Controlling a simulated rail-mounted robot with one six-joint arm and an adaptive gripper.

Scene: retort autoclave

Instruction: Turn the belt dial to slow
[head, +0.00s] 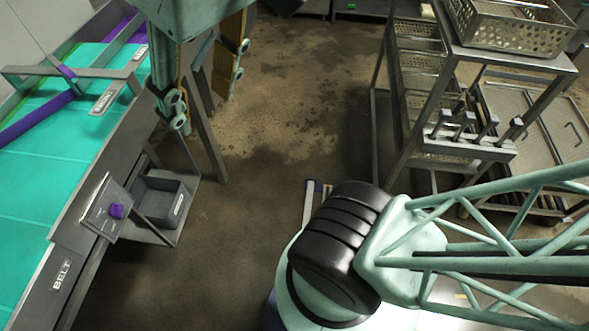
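The belt dial is a small purple knob (116,211) on a tilted grey panel (101,203) at the side of the conveyor, in the left of the head view. The panel's markings and the knob's pointer are too small to read. A "BELT" label (62,275) is on the conveyor's grey side rail, below the panel. The conveyor belt (30,190) is teal. My arm's black joint and mint-green truss link fill the lower right, well apart from the dial, and the link runs out at the right edge.
A grey bin (162,201) sits on a low shelf beside the panel. A metal rack (443,100) with perforated trays stands at the right. The stained floor between is mostly clear.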

